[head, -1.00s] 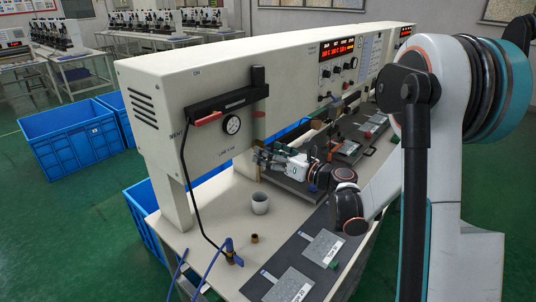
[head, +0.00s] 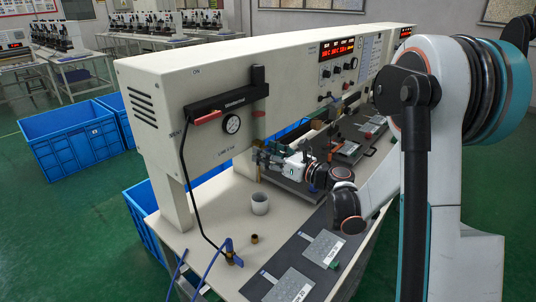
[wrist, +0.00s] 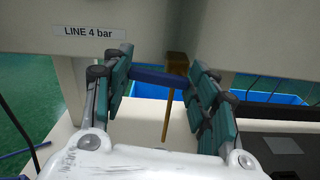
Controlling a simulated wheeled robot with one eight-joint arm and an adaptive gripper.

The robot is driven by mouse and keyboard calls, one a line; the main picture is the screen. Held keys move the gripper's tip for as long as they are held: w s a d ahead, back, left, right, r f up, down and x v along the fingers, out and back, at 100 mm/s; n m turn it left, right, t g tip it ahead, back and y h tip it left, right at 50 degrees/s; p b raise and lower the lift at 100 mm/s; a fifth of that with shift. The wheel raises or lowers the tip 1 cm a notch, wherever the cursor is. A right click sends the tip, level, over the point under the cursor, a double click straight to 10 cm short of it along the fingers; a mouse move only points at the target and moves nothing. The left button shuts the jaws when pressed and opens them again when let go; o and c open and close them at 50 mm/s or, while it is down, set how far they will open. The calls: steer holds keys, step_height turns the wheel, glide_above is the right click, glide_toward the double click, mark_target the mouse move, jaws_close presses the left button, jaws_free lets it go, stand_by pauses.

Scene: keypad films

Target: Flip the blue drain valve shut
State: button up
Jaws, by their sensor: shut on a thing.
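The blue drain valve shows in the wrist view as a blue lever (wrist: 160,77) lying nearly level across the gap between my fingers. A brass body (wrist: 177,65) is at its right end, under the machine's beam, and a thin brass pipe (wrist: 167,118) hangs below. My gripper (wrist: 160,72) is shut on the lever, with a teal-padded finger at each end. In the head view my gripper (head: 264,155) is below the beam, right of the gauge. The valve is too hidden there to make out.
A white cup (head: 260,203) and a small brass piece (head: 254,239) stand on the bench. Another blue-handled brass fitting (head: 230,250) with hoses is at the near edge. Grey plates (head: 290,286) lie on a dark mat. The "LINE 4 bar" label (wrist: 90,31) is on the panel.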

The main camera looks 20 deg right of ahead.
steer(key=shift+f+n, duration=0.2)
steer(key=shift+n, duration=0.7)
steer(key=o, duration=1.1)
steer(key=shift+c, duration=0.2)
steer(key=v, duration=1.2)
